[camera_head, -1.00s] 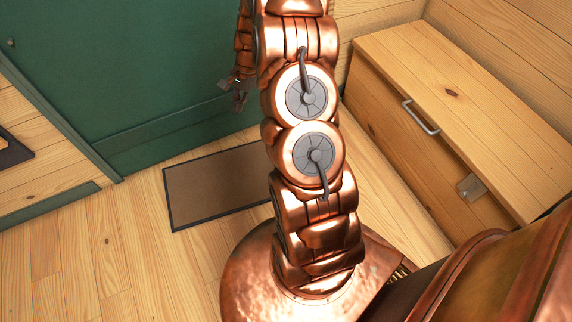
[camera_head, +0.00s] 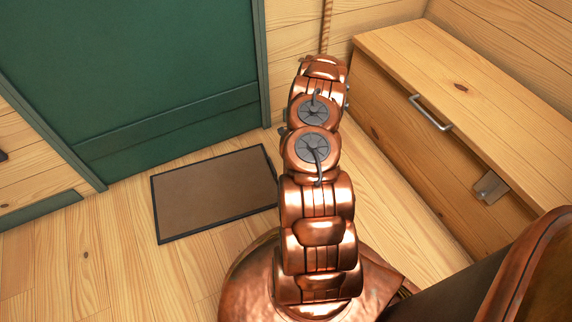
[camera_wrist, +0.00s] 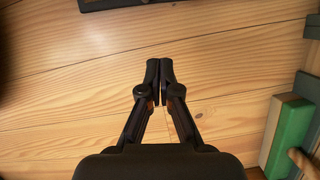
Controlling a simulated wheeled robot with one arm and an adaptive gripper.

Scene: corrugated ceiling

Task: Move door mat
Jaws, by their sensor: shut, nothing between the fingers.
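The door mat (camera_head: 215,193) is a flat brown rectangle with a dark border. In the head view it lies on the plank floor in front of the green door, left of my arm. My gripper (camera_wrist: 160,75) shows in the wrist view, with its two dark fingers together and nothing between them. Pale wood planks lie behind the fingers. In the head view my gripper is hidden behind my arm. I cannot make out the mat for certain in the wrist view.
The green door (camera_head: 150,80) stands behind the mat. A wooden chest (camera_head: 440,125) with a metal handle (camera_head: 430,113) stands at the right by the wall. The floor (camera_head: 90,250) left of the mat is clear. In the wrist view a green block-like edge (camera_wrist: 288,135) shows at the right.

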